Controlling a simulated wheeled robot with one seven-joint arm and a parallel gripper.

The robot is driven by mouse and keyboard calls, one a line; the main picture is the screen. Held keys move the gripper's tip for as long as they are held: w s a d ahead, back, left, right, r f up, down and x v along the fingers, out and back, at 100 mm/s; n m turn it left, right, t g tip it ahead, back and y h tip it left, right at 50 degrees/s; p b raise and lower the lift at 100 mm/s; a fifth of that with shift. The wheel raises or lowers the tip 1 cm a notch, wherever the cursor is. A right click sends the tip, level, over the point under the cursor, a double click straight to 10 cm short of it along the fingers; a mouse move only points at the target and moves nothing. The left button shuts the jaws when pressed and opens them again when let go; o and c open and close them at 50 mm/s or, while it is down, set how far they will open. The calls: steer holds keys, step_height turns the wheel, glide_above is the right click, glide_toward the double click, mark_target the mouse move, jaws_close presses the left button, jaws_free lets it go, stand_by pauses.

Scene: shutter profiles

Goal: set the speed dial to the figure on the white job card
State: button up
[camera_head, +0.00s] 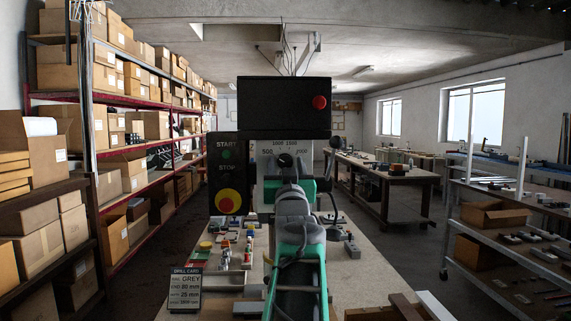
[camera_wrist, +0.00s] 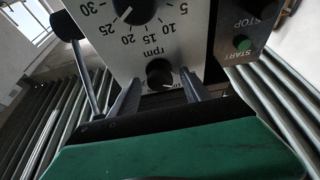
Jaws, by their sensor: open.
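The speed dial (camera_wrist: 159,73) is a small dark knob under the word "rpm" on a pale panel, upside down in the wrist view. My gripper (camera_wrist: 159,78) is open, with one finger on each side of the knob; I cannot tell whether they touch it. In the head view the dial (camera_head: 284,160) shows above my arm, with figures from 500 to 2000 around it. Its pointer is not clear. The job card (camera_head: 186,288) stands at the lower left, headed "DRILL CARD", with "GREY", "80 mm" and "25 mm"; its rpm figure is too small to read surely.
A black panel (camera_head: 227,176) with a green START button and a red-and-yellow STOP button is left of the dial. A larger knob (camera_wrist: 133,8) with a numbered scale sits by it in the wrist view. A lever (camera_wrist: 85,75) is close by. Small parts lie on the bench (camera_head: 215,300).

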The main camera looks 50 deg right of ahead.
jaws_close()
stand_by(0.5)
steer(key=shift+a+f+m+b, duration=0.1)
steer(key=shift+m+b, duration=0.3)
steer(key=m+g+h+b, duration=0.1)
steer(key=m+g+b, duration=0.1)
steer(key=m, duration=0.1)
steer(key=shift+w+f+m+b, duration=0.1)
steer(key=shift+w+m+b, duration=0.05)
steer(key=shift+m+b, duration=0.2)
steer(key=m+g+b, duration=0.1)
steer(key=m, duration=0.1)
steer(key=m+g+h+b, duration=0.1)
steer(key=m, duration=0.2)
steer(key=shift+a, duration=0.1)
steer(key=m+g, duration=0.1)
steer(key=m, duration=0.1)
steer(key=m+g+b, duration=0.1)
steer(key=m, duration=0.1)
steer(key=m+g, duration=0.1)
steer(key=m, duration=0.1)
steer(key=shift+w+r, duration=0.1)
steer(key=shift+r, duration=0.25)
steer(key=shift+r+m+g+y, duration=0.1)
steer(key=shift+m+g+y, duration=0.25)
steer(key=shift+m, duration=0.85)
steer(key=shift+m+g+y, duration=0.25)
steer(key=shift+m+g, duration=0.2)
steer(key=shift+m, duration=0.7)
